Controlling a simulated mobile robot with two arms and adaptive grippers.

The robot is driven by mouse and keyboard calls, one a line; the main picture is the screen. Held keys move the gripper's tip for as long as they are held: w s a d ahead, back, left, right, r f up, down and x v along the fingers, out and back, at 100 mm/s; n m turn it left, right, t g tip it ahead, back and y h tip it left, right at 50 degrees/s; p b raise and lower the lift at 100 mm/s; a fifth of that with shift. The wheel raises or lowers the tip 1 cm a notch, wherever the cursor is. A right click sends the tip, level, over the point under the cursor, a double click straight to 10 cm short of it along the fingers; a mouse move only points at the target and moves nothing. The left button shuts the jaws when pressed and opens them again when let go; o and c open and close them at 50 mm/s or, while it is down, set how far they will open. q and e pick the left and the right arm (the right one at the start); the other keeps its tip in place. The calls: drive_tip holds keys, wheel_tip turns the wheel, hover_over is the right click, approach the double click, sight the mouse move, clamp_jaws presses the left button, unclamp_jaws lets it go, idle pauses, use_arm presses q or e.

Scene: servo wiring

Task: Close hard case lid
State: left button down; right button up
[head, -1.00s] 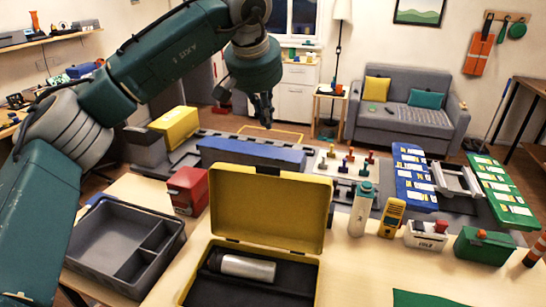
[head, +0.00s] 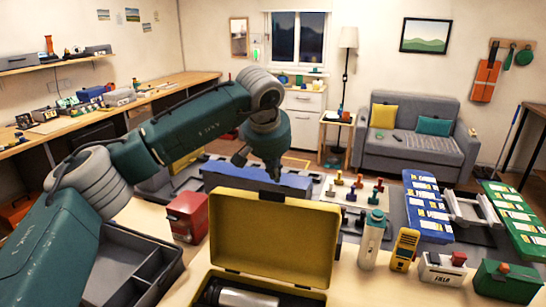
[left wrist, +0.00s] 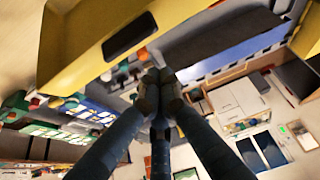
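The yellow hard case (head: 275,240) stands open on the light wooden table, its lid upright. A silver cylinder (head: 245,298) lies in the dark interior, cut by the lower picture edge. My left gripper (head: 275,178) is at the lid's top edge, pointing down and seemingly just behind it. Whether it touches the lid is unclear. In the left wrist view its fingers (left wrist: 158,88) meet at the tips, shut with nothing visible between them. The yellow lid (left wrist: 75,50), with a dark latch or handle, shows beside them there. My right gripper is not in view.
A red box (head: 187,217) and a dark divided tray (head: 130,265) are left of the case. A white-and-teal bottle (head: 372,240), a yellow meter (head: 404,250) and a green box (head: 506,282) stand to its right. A blue-topped long block (head: 255,178) lies behind the lid.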

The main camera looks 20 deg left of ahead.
use_arm(q)
drive_tip(key=shift+s+f+p, duration=0.2)
drive_tip(key=shift+s+p, duration=0.2)
drive_tip(key=shift+s, duration=0.2)
drive_tip(key=shift+s+f+p, duration=0.15)
drive_tip(key=shift+s+p, duration=0.2)
drive_tip(key=shift+s, duration=0.2)
drive_tip(key=shift+s+r, duration=0.1)
drive_tip(key=shift+s, duration=0.4)
drive_tip(key=shift+w+d, duration=0.1)
drive_tip(key=shift+w, duration=0.05)
drive_tip(key=shift+f, duration=0.2)
